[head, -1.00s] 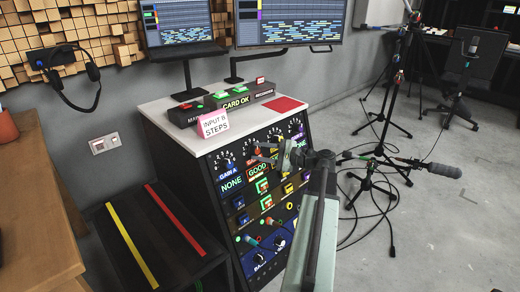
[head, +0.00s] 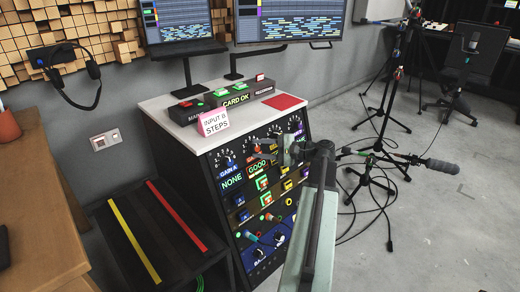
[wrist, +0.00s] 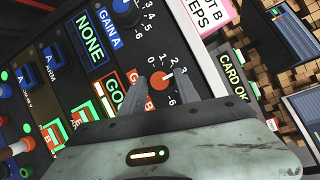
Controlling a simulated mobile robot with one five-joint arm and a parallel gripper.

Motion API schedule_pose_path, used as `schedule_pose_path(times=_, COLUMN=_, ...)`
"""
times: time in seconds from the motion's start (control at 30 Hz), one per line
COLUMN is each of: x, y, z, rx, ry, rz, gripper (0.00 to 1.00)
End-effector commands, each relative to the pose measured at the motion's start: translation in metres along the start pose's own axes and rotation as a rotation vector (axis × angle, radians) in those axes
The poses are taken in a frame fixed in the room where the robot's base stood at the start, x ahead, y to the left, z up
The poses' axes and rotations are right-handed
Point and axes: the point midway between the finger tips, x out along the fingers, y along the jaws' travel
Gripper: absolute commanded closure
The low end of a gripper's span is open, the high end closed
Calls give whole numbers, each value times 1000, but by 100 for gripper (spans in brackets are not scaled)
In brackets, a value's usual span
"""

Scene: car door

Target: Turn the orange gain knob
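The orange gain knob (wrist: 162,80) is on the front of the dark rack panel, with a dial of white numbers around it and an orange label partly covered by my gripper. In the wrist view my gripper (wrist: 158,74) is open, with one finger on each side of the knob. A gap shows between each finger and the knob; I cannot tell how deep the fingers reach. In the head view my gripper (head: 279,153) is at the panel's upper part and the knob is hard to make out.
A blue knob (wrist: 126,12) labelled GAIN A sits beside the orange one. Lit displays read NONE (wrist: 90,40) and GOOD (head: 258,168). A pink-edged sign (head: 214,122) reading INPUT B STEPS stands on the rack's white top. Microphone stands and cables are on the floor to the right.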

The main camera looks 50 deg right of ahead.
Motion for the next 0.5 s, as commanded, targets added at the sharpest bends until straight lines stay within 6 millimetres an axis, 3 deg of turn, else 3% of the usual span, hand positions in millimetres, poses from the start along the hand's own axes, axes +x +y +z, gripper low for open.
schedule_pose_path(times=0.37, x=-1, y=0, z=0, rx=1, ry=-1, rz=0, gripper=43)
schedule_pose_path(times=0.5, x=-20, y=-2, z=0, rx=1, ry=1, rz=-1, gripper=43)
